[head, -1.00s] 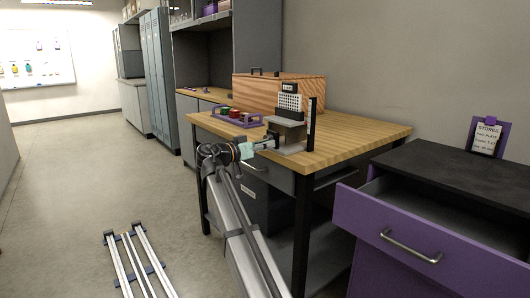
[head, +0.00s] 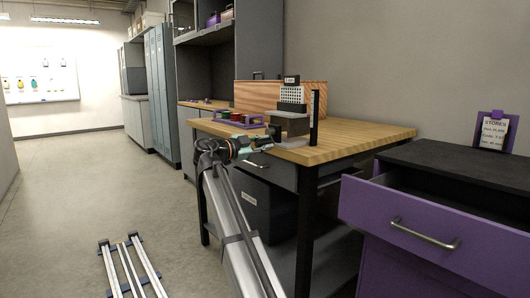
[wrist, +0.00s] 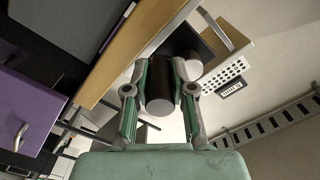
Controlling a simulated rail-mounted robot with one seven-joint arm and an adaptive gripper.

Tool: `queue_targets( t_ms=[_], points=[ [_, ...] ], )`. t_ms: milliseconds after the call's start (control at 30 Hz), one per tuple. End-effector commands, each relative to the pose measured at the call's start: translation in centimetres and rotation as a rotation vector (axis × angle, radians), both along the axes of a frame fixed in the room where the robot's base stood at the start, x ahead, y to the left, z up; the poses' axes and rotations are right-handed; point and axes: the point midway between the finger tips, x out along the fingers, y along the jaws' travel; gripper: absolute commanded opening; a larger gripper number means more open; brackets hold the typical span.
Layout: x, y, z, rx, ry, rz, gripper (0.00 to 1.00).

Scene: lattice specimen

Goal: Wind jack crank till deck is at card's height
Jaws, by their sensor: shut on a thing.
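The jack (head: 289,126) stands near the front edge of the wooden bench. Its grey deck bears a white perforated lattice specimen (head: 292,95) with a small label above it. A dark upright post (head: 315,116) stands beside the jack on the right. My gripper (head: 262,142) is at the jack's left side. In the wrist view my gripper (wrist: 161,76) is shut around a black cylindrical crank handle (wrist: 161,93), one finger on each side. A card (head: 492,131) headed STORES is on a purple clipboard at the right; its small lines are not clearly readable. The deck's height cannot be read.
A purple drawer (head: 430,232) is pulled open at the right. Floor rails (head: 130,268) lie at lower left; the floor beyond is clear.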

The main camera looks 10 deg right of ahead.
Motion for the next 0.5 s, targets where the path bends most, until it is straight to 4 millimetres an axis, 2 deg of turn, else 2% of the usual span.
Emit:
queue_targets(
  t_ms=[33, 500],
  points=[
    [0.3, 0.1, -0.6, 0.02, -0.038, 0.0, 0.0],
    [1.7, 0.8, -0.8, 0.217, -0.438, 0.0, 0.0]
  ],
)
